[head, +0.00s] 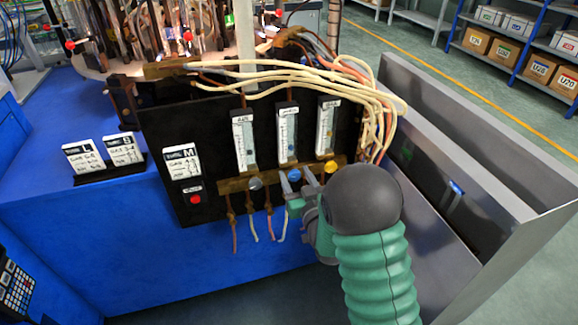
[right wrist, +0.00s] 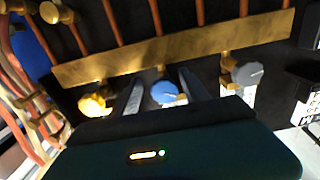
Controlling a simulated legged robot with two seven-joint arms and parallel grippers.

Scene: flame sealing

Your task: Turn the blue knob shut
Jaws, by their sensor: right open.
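The blue knob (head: 294,175) sits on the brass bar below the middle flow meter. In the right wrist view the blue knob (right wrist: 164,92) lies between the two fingers of my right gripper (right wrist: 162,90). In the head view my right gripper (head: 297,183) reaches up to the panel from the lower right. Its fingers are open, one on each side of the blue knob, with a gap showing. I cannot tell whether either finger touches it. My left gripper is not in view.
A grey knob (head: 256,183) and a yellow knob (head: 330,167) flank the blue one closely. Thin hoses hang below the brass bar (head: 232,186). A red button (head: 195,199) is at the panel's lower left. A metal bin (head: 470,170) stands to the right.

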